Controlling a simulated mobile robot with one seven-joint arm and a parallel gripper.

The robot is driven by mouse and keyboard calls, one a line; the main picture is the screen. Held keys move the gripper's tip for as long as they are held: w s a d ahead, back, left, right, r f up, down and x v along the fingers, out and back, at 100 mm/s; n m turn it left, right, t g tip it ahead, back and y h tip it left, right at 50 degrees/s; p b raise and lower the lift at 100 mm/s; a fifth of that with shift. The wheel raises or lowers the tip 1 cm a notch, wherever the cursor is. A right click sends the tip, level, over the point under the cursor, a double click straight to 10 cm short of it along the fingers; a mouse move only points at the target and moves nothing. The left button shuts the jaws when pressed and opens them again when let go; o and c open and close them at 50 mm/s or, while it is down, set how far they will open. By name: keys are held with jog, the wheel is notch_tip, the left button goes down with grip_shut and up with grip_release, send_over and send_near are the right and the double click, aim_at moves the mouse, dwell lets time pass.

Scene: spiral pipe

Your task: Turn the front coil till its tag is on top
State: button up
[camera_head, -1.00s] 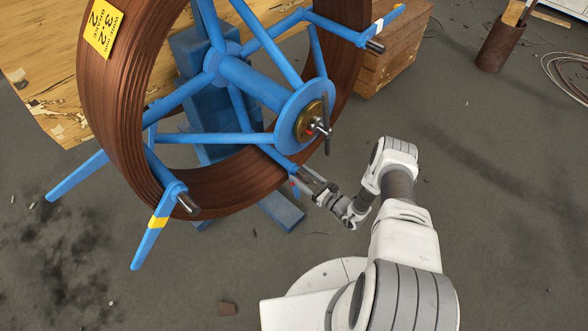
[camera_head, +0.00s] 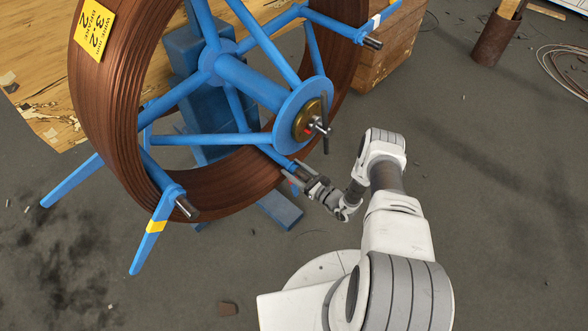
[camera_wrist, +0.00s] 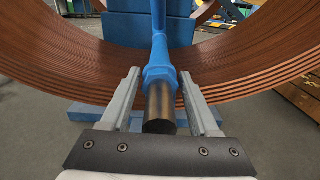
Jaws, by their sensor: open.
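The front coil (camera_head: 105,125) is a large ring of brown pipe on a blue spoked reel (camera_head: 295,107). Its yellow tag (camera_head: 93,33) is on the coil's upper left, tilted. In the wrist view the coil (camera_wrist: 70,60) curves across behind the fingers. My gripper (camera_head: 293,175) is at the lower right spoke of the reel. In the wrist view my gripper (camera_wrist: 160,78) is open, with one finger on each side of that spoke's dark metal peg (camera_wrist: 160,108). Gaps show between peg and fingers.
Blue arms with metal pegs stick out from the reel, one with a yellow band (camera_head: 157,224) and one with a white band (camera_head: 376,21). The hub has a dark handle (camera_head: 325,130). A wooden crate (camera_head: 385,55) stands behind. The floor at right is mostly clear.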

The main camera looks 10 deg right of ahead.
grip_shut()
dwell(0.3)
